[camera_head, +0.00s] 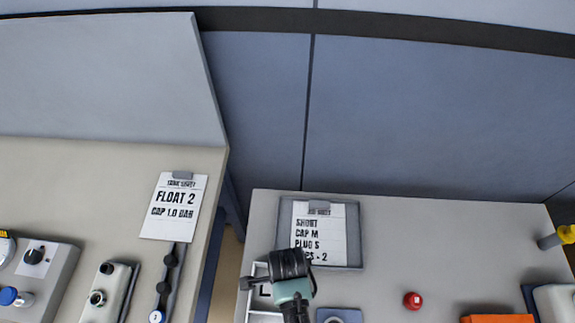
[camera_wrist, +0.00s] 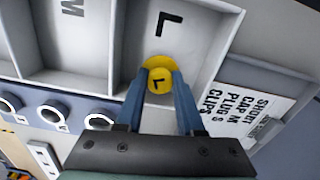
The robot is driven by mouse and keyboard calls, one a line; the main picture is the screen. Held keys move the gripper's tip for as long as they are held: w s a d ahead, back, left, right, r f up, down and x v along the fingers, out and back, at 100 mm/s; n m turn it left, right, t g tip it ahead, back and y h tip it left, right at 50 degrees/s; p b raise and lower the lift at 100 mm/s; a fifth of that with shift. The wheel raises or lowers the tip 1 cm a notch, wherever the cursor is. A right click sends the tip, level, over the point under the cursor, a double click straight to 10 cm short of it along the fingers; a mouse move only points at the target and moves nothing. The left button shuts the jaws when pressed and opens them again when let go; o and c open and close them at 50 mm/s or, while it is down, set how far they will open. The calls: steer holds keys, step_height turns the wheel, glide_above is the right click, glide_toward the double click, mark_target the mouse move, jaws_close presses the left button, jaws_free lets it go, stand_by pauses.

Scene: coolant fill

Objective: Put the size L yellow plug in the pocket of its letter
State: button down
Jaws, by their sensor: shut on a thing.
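The yellow plug (camera_wrist: 158,65), marked L, is between the fingertips of my gripper (camera_wrist: 160,82) in the wrist view. My gripper is shut on it. The plug shows over the pocket marked L (camera_wrist: 190,45) of a pale tray; I cannot tell whether it touches the floor. The pocket marked M (camera_wrist: 75,45) is beside it on the left and looks empty where it shows. In the head view my gripper (camera_head: 296,308) hides much of the tray (camera_head: 257,270), and the plug is hidden there.
A clipboard (camera_head: 354,245) with a job sheet lies behind the tray. A red cap (camera_head: 413,300) and an orange object (camera_head: 497,318) are to the right. A second bench (camera_head: 110,200) stands left, across a gap. The bench between clipboard and right edge is mostly clear.

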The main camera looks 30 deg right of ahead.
steer(key=shift+f, duration=0.15)
steer(key=c, duration=0.5)
jaws_free()
step_height(320, 180, up, 12)
steer(key=shift+r, duration=0.2)
